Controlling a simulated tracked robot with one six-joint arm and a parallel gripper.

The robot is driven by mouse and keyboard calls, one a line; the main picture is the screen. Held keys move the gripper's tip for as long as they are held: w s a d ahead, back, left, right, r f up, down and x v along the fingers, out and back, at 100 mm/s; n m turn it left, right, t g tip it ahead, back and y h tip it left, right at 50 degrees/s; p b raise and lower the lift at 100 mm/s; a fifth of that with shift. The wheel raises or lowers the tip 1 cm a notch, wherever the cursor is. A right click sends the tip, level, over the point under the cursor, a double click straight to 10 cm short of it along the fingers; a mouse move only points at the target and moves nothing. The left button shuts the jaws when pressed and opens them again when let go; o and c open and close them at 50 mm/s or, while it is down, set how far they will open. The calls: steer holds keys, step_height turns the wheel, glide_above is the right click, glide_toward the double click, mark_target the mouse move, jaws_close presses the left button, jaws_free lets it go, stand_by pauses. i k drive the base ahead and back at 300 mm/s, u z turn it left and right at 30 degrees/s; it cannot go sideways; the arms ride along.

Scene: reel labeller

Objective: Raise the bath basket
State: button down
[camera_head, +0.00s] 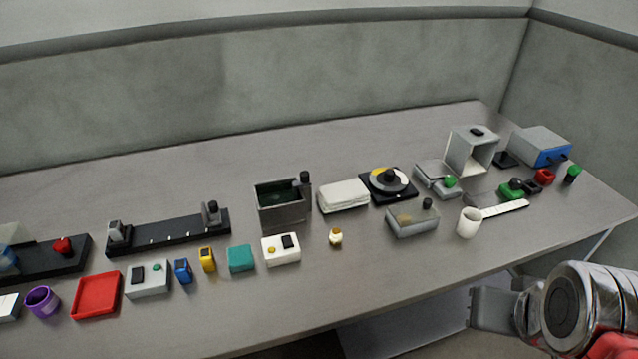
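The bath is a grey open-topped tank (284,217) near the middle of the table, with a dark green inside. A black knob (304,178) on a grey upright stands at its right rear corner and looks like the basket's handle. The basket itself cannot be made out inside the dark tank. My gripper (482,308) is at the lower right, in front of the table's front edge and well away from the tank. It is seen from the side and partly cut by my arm, so its finger gap does not show.
A white box with buttons (281,250) stands just in front of the tank. A folded white stack (343,196) is right of it, and a long black rail (168,233) is left. A lidded grey box (412,222) and white cup (469,222) stand nearer my gripper. The rear table is clear.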

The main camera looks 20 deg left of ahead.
mark_target(305, 179)
steer(key=z, duration=0.1)
steer(key=k, duration=0.5)
steer(key=u, duration=1)
steer(key=i, duration=0.95)
steer(key=u, duration=0.15)
steer(key=k, duration=0.3)
